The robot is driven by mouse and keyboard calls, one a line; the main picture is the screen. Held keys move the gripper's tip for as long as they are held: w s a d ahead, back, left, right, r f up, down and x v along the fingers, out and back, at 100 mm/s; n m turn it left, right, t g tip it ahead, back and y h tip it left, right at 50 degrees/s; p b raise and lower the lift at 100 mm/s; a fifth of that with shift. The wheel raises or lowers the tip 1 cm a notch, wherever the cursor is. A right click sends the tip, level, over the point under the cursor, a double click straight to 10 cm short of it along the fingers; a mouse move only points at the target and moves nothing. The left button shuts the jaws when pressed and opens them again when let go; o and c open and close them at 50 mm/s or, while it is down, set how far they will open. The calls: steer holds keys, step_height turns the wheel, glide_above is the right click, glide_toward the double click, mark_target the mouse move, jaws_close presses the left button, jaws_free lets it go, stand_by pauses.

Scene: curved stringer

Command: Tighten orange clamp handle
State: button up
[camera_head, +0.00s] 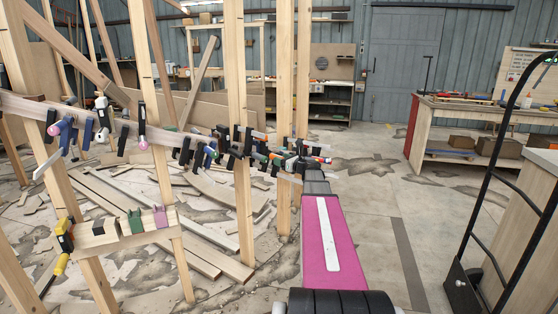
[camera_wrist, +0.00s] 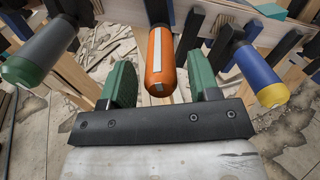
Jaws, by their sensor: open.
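The orange clamp handle (camera_wrist: 161,64) hangs in the middle of the wrist view, with a white stripe down its side. My gripper (camera_wrist: 163,85) is open, its two green fingers on either side of the orange handle with a gap visible at each side. In the head view my gripper (camera_head: 306,160) is at the end of my magenta arm, small and partly hidden among the clamps. The orange handle is hard to pick out there.
A grey and green handle (camera_wrist: 42,50) is left of my gripper and a blue and yellow handle (camera_wrist: 258,75) is right. The curved wooden stringer (camera_head: 75,112) carries several clamps between upright posts (camera_head: 237,200). Loose planks (camera_head: 150,228) lie on the floor. A workbench (camera_head: 470,110) stands at right.

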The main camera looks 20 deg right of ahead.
steer(key=v, duration=0.8)
steer(key=shift+s+d, duration=0.15)
steer(key=shift+s, duration=0.15)
steer(key=shift+f, duration=0.1)
steer(key=v, duration=0.3)
steer(key=shift+s, duration=0.1)
stand_by(0.3)
